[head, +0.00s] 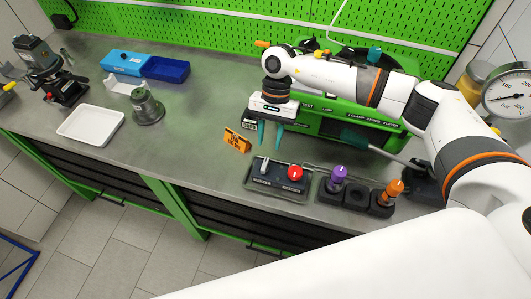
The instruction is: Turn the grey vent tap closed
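I cannot make out the grey vent tap; my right arm hides part of the green test loop unit (318,122), and the tap may be behind it. My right gripper (270,134) points down in front of the unit's left end. Its two teal fingers are apart, with nothing seen between them. A dark teal handle (353,138) on a metal rod lies across the unit's front, right of the gripper. An orange part (263,43) and a teal part (374,54) show behind my arm. My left gripper is not in view.
An orange sign (236,140) stands left of the gripper. A switch box with a red button (295,173) and a black holder with purple (338,174) and orange (394,187) knobs sit in front. A pressure gauge (508,96) is at right.

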